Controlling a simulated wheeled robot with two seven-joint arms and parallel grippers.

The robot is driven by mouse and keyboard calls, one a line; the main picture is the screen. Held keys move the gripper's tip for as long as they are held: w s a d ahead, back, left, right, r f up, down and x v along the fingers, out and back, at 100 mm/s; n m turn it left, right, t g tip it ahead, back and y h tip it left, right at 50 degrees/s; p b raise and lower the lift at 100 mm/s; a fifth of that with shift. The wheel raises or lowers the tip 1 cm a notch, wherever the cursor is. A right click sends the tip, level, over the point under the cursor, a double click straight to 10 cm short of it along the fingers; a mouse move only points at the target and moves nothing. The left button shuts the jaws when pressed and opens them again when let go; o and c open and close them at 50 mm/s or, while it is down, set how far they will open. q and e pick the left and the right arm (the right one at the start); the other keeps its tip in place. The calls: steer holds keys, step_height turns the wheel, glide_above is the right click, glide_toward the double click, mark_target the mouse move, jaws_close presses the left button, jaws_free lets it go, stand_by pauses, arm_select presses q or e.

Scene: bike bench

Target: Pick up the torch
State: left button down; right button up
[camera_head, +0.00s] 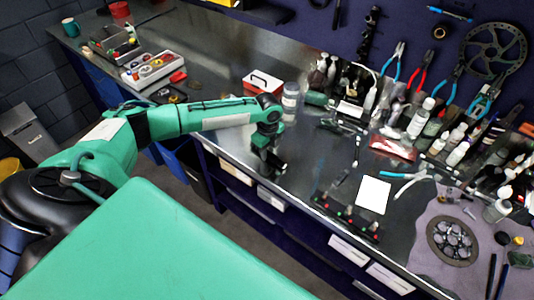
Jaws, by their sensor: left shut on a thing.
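My left arm reaches in from the left over the bench's front edge. Its gripper (271,158) points down at the front edge of the workbench (310,165) and is shut on a small dark thing. That thing looks to be the torch, but it is mostly hidden by the fingers and hard to tell from them. I see no other torch clearly on the bench. My right gripper is not in view.
A red and white box (263,82) and a white-lidded jar (290,95) stand behind the gripper. Bottles (420,118) and tools crowd the back right. A white card (373,195) and a dark tray (345,215) lie to the right. Drawers (237,172) are below the edge.

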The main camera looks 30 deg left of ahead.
mark_target(268, 152)
arm_select(q)
steer(key=shift+r, duration=0.15)
steer(key=shift+r+b, duration=0.3)
steer(key=shift+r, duration=0.3)
step_height(268, 152, up, 19)
steer(key=b, duration=0.4)
steer(key=shift+f+b, duration=0.2)
steer(key=shift+b, duration=0.1)
